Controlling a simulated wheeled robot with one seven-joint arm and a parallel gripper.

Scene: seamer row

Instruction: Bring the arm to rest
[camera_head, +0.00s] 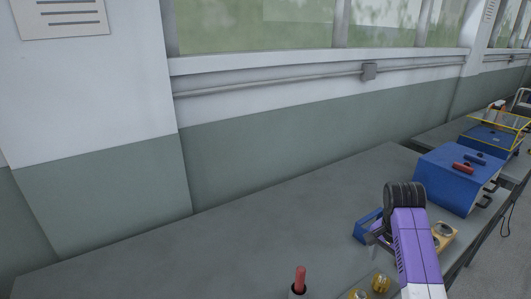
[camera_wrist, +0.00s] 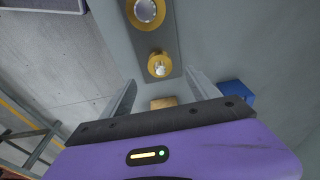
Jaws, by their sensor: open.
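My arm, with purple links (camera_head: 415,250) and a black ribbed joint, reaches over the grey bench (camera_head: 240,250) at the lower right of the head view. My gripper (camera_wrist: 161,77) is open in the wrist view, its two grey fingers apart with nothing held between them. In the head view the gripper is mostly hidden behind the arm. Beyond the fingers in the wrist view are a grey plate with round brass fittings (camera_wrist: 160,65), a small tan block (camera_wrist: 163,103) and a blue object (camera_wrist: 237,93).
A large blue box (camera_head: 450,180) stands on the bench to the right. A small blue bin (camera_head: 364,228) lies beside my arm, with a tan block (camera_head: 446,233) on its other side. A red-handled tool (camera_head: 299,279) stands at the front. The bench's left part is clear; a wall runs behind.

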